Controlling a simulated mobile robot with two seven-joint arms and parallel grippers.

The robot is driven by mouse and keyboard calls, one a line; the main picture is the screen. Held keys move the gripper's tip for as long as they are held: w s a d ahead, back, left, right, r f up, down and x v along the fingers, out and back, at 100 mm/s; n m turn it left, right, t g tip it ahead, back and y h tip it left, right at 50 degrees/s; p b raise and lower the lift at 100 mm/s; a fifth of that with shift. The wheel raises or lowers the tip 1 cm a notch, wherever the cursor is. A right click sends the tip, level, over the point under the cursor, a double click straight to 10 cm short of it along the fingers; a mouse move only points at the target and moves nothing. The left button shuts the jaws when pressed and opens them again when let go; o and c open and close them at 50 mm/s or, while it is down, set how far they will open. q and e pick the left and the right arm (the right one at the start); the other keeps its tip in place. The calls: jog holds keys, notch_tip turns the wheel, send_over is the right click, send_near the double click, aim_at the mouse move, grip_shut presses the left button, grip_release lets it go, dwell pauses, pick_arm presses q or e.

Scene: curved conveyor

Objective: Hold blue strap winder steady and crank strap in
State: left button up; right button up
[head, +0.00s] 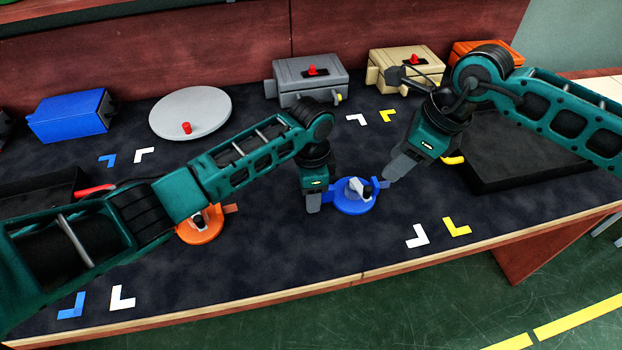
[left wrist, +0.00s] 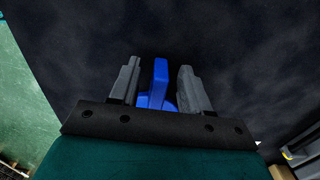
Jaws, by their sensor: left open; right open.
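The blue strap winder (head: 352,203) sits on the dark mat near the middle of the table. It is a round blue body with a dark and light crank part on top and a short tab at its right. My left gripper (head: 313,209) points down at its left side. In the left wrist view my left gripper (left wrist: 158,82) is open, with a blue part of the winder (left wrist: 160,80) between its fingers and dark gaps on both sides. My right gripper (head: 388,178) is open, tilted down, close above the winder's right tab.
An orange winder (head: 200,226) lies to the left, partly behind my left arm. Grey (head: 310,85), tan (head: 385,68) and blue (head: 70,116) boxes and a grey disc (head: 190,112) stand at the back. A black slab (head: 520,150) is right.

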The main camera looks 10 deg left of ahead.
pick_arm(q)
jog(key=shift+f, duration=0.2)
grip_shut()
dwell(0.7)
dwell(1.1)
